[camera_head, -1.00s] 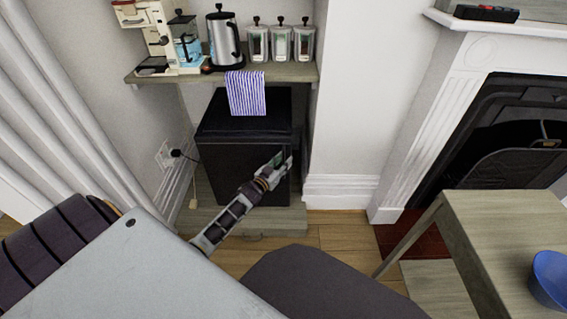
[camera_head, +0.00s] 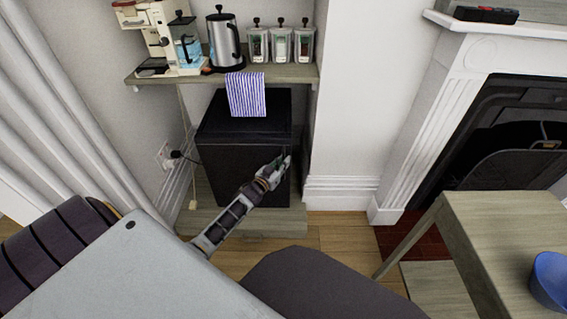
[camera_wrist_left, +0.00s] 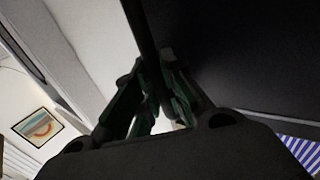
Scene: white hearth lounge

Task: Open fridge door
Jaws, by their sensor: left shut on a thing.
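The fridge (camera_head: 235,168) is a low black box in the alcove under a wooden shelf. Its front door looks closed or nearly so. My left gripper (camera_head: 283,164) is at the right side of the fridge front. In the left wrist view its green-lined fingers (camera_wrist_left: 155,98) are closed around a dark narrow bar or door edge (camera_wrist_left: 139,25) beside the broad black fridge face (camera_wrist_left: 240,55). The exact contact is in shadow. My right gripper is not in view.
The shelf (camera_head: 290,74) above holds a coffee maker (camera_head: 160,40), kettle (camera_head: 224,42), several jars and a hanging striped towel (camera_head: 246,95). A white wall (camera_head: 345,110) stands right of the fridge. A wooden table (camera_head: 500,225) with a blue bowl (camera_head: 551,280) is at the right.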

